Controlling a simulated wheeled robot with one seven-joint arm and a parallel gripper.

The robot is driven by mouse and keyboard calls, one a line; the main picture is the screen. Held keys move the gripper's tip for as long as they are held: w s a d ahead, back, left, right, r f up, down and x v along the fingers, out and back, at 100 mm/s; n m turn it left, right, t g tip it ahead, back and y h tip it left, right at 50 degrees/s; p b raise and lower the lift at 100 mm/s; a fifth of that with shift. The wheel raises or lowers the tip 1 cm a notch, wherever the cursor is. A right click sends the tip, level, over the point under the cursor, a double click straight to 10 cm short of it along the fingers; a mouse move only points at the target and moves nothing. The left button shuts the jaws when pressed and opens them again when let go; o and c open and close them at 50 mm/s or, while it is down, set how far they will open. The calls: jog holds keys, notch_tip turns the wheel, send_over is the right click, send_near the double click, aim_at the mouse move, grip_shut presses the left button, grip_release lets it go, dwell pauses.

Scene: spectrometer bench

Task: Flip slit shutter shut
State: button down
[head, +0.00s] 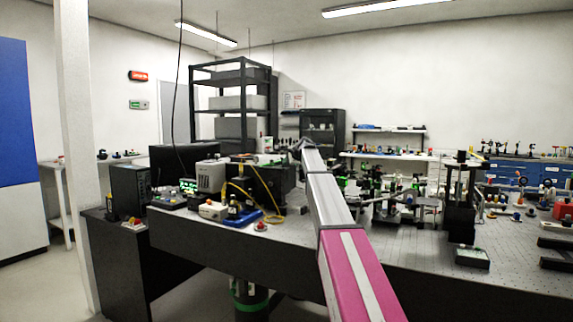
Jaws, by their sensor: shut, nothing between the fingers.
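My arm reaches from the bottom of the head view up and away over the bench. My gripper (293,151) is small and dark at its far end, shut and empty, its fingers hard to make out. It is near the top of a black box-shaped instrument (272,180), which may be the spectrometer. I cannot tell whether it touches anything. The slit shutter is too small or hidden to pick out, so its position does not show.
A yellow cable (273,216) loops beside the black instrument. A beige box (210,176) and a black monitor (183,162) stand to its left. Many optical mounts crowd the bench right of my arm, with a tall black stand (460,205). The bench's front strip (290,235) is mostly clear.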

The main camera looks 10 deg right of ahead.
jog(key=shift+w+d+r+m+g+y, duration=0.15)
jog(key=shift+w+d+m+g+y, duration=0.2)
jog(key=shift+w+m+g+y, duration=0.4)
jog(key=shift+d+m+g, duration=0.15)
jog(key=shift+m+g, duration=0.2)
jog(key=shift+g, duration=0.3)
jog(key=shift+w+d, duration=0.2)
jog(key=shift+w, duration=0.05)
dwell(1.3)
jog(key=shift+r, duration=0.1)
dwell(0.5)
jog(key=shift+r, duration=0.65)
jog(key=s+f+v, duration=0.1)
jog(key=s+v, duration=0.1)
jog(key=v, duration=1.1)
jog(key=shift+s+a+f, duration=0.1)
jog(key=shift+a+f, duration=0.05)
